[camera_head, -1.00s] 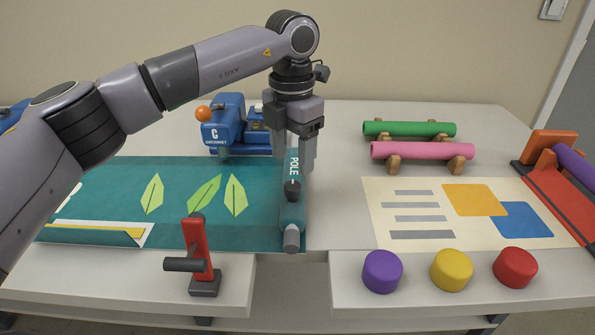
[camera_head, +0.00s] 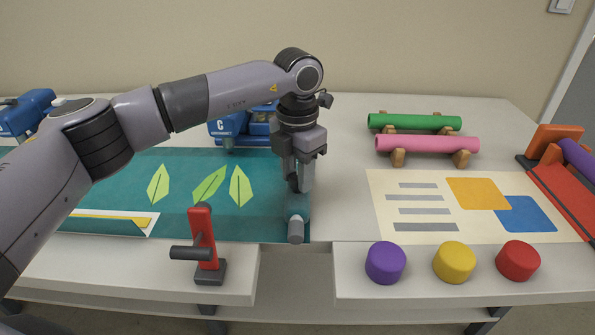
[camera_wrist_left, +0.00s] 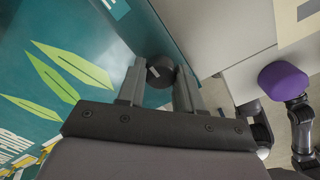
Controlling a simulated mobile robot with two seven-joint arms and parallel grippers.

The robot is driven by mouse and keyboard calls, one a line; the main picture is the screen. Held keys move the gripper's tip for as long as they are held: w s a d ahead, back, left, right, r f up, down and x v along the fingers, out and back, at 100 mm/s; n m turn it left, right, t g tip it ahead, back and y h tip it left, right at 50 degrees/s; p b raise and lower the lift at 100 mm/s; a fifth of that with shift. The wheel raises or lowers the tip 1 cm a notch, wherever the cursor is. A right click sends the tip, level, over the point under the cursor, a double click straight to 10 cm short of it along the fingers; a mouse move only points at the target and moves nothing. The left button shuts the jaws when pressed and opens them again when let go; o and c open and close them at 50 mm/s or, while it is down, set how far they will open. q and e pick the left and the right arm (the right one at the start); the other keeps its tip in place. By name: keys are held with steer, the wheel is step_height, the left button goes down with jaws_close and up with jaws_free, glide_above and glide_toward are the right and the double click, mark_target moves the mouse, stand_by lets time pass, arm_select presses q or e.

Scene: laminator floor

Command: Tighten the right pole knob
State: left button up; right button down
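The teal pole (camera_head: 297,212) lies along the right edge of the teal banner (camera_head: 120,185), with a grey end (camera_head: 296,231) toward me. My left gripper (camera_head: 300,186) points down over the pole, and its fingers hide the knob in the head view. In the left wrist view the dark round pole knob (camera_wrist_left: 161,73) with a small pale mark sits between the fingers of my left gripper (camera_wrist_left: 160,80). The fingers lie close along both sides of the knob and appear shut on it.
A red lever (camera_head: 203,235) on a dark base stands at the table's front left. Purple (camera_head: 386,262), yellow (camera_head: 454,262) and red (camera_head: 517,260) round pieces stand front right. A blue device (camera_head: 228,127), green roll (camera_head: 414,122) and pink roll (camera_head: 427,144) are behind.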

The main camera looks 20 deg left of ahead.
arm_select(q)
steer(key=shift+m, duration=0.3)
steer(key=m, duration=0.3)
steer(key=shift+m, duration=0.3)
steer(key=m, duration=0.4)
steer(key=shift+r+m, duration=0.1)
steer(key=shift+m, duration=0.2)
steer(key=m, duration=0.4)
steer(key=shift+m, duration=2.5)
steer(key=o, duration=1)
steer(key=shift+o, duration=0.2)
